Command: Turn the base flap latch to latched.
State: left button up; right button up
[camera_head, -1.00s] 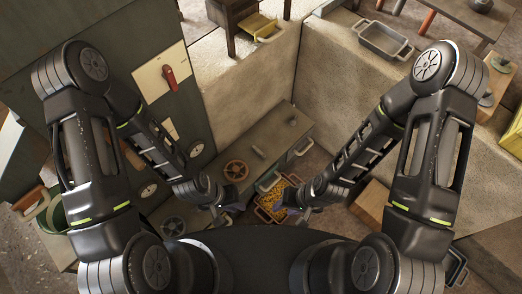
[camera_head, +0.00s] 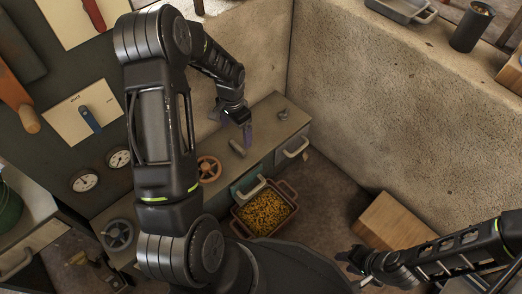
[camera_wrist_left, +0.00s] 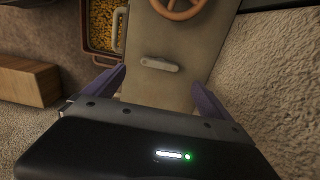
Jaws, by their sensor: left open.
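A small beige-grey lever (camera_head: 237,148), which looks like the base flap latch, lies on the grey bench top (camera_head: 180,195). In the left wrist view the lever (camera_wrist_left: 159,64) lies nearly crosswise, ahead of and between my left fingers. My left gripper (camera_head: 244,130) is above the bench close beyond the lever; its purple fingers are open and empty in the left wrist view (camera_wrist_left: 160,90). I see no contact with the lever. My right gripper (camera_head: 350,262) is low at the right, away from the bench, its fingers too small to read.
An orange handwheel (camera_head: 208,169) and a grey handwheel (camera_head: 118,235) sit along the bench. A small knob (camera_head: 282,114) stands at its far end. A bin of yellow bits (camera_head: 264,212) is by the bench front.

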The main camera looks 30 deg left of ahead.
aim_at(238, 146)
pick_arm(q)
jog(key=shift+r, duration=0.1)
notch_tip(238, 146, down, 8)
jog(key=b, duration=0.2)
jog(key=shift+b, duration=0.4)
jog(key=shift+c, duration=0.5)
jog(key=c, duration=1.3)
